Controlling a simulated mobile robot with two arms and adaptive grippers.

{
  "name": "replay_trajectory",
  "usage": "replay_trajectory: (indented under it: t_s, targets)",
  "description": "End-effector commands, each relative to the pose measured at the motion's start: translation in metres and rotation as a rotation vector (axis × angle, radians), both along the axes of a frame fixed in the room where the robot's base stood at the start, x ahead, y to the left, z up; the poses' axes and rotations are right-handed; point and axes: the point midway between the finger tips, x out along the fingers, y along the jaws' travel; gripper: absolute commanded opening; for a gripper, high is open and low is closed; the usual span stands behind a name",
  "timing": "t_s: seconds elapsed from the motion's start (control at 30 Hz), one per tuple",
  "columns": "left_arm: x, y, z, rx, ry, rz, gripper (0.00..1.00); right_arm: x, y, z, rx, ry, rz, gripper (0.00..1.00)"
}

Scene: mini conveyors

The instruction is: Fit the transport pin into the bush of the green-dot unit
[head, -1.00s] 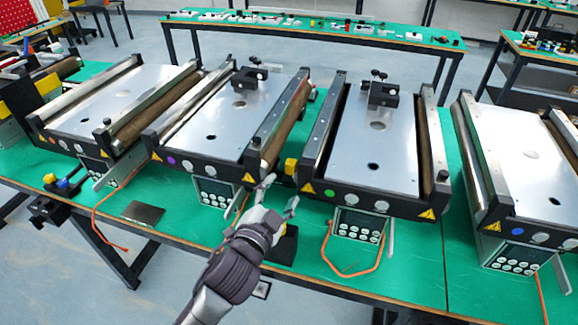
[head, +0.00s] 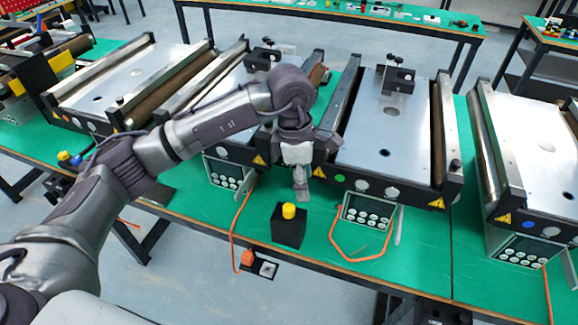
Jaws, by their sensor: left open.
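The green-dot unit (head: 411,122) is the conveyor right of centre, with a green dot (head: 340,178) on its front. Its metal plate has a dark round hole (head: 384,152); I cannot tell whether this is the bush. A yellow-topped piece (head: 288,210) sits upright on a black block (head: 288,232) on the green table in front; it may be the transport pin, but I cannot be sure. My left gripper (head: 302,194) is open and points down, above and behind the yellow top, left of the green dot, apart from the yellow piece. My right gripper is not in view.
A blue-dot unit (head: 541,150) stands at right, and other conveyors stand at left. A control box (head: 368,211) with an orange cable (head: 358,259) hangs under the green-dot unit.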

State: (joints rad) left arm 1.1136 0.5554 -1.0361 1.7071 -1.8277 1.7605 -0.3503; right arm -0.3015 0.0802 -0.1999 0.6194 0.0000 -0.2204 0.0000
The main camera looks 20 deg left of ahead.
Motion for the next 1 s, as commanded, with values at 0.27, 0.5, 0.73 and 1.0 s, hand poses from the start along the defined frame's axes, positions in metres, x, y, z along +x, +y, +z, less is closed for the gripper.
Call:
replay_trajectory:
  t_s: [0.27, 0.5, 0.73, 1.0]
  targets:
    - [0.011, 0.039, 0.005, 0.163, -0.017, 0.025, 0.61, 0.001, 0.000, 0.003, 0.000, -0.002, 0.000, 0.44]
    - [0.010, 0.038, -0.032, 0.160, -0.013, 0.024, 0.61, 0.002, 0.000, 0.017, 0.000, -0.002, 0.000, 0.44]
    - [0.009, 0.037, -0.078, 0.159, -0.013, 0.023, 0.61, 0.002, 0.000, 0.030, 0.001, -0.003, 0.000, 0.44]
    - [0.009, 0.037, -0.117, 0.158, -0.016, 0.022, 0.61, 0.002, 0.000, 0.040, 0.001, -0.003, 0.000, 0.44]
